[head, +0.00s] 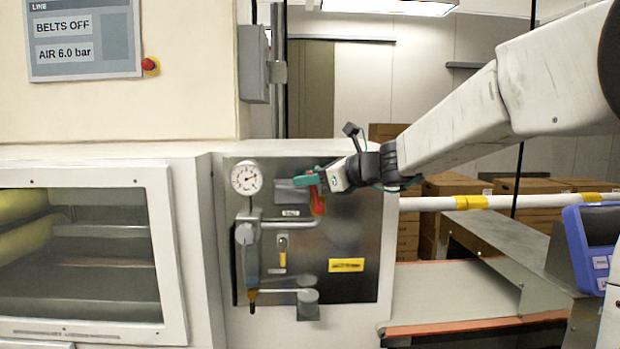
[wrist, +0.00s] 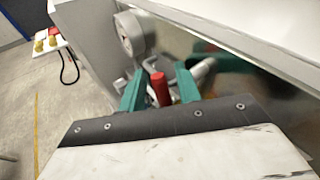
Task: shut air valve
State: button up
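The red valve handle (head: 318,204) is on the steel air panel (head: 345,225) and points downward from the grey pipework. In the wrist view the red handle (wrist: 160,88) stands between my two teal fingers, with a gap on each side. My gripper (head: 305,179) is open at the top of the handle, reaching in from the right; it also shows in the wrist view (wrist: 158,72). The fingers hide part of the valve body. The round pressure gauge (head: 246,178) is left of the valve, its needle off to the upper right.
A wall screen (head: 82,40) reads "BELTS OFF" and "AIR 6.0 bar", with a red stop button (head: 150,65) beside it. A filter unit (head: 248,255) hangs below the gauge. A conveyor belt (head: 460,290), a white rail (head: 540,201) and cardboard boxes (head: 455,185) are to the right.

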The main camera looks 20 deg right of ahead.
jog(key=v, duration=0.7)
jog(key=shift+s+d, duration=0.3)
